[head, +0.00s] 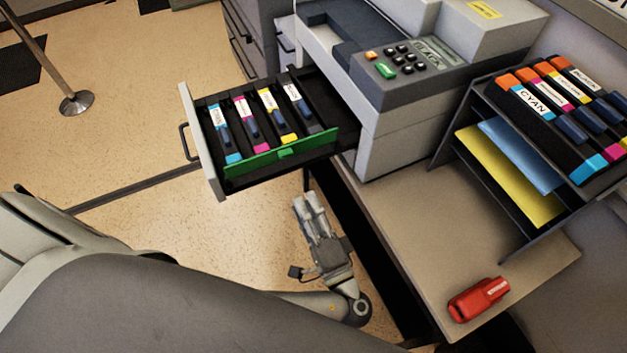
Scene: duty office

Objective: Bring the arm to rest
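My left gripper (308,201) hangs in the lower middle of the head view, with its arm coming in from the left. Its two grey fingers lie close together, with nothing seen between them. It is apart from everything, just in front of the open printer drawer (207,163) and left of the desk (400,225). The drawer holds several toner cartridges with cyan, magenta, yellow and white labels, behind a green flap (283,153). My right gripper is not in view.
The printer (390,130) stands on the desk, its drawer sticking out leftward. A dark rack (493,190) with cartridges and coloured paper stands at the right. A red stapler-like object (478,299) lies near the desk's front. A metal post (76,103) stands on open floor at the left.

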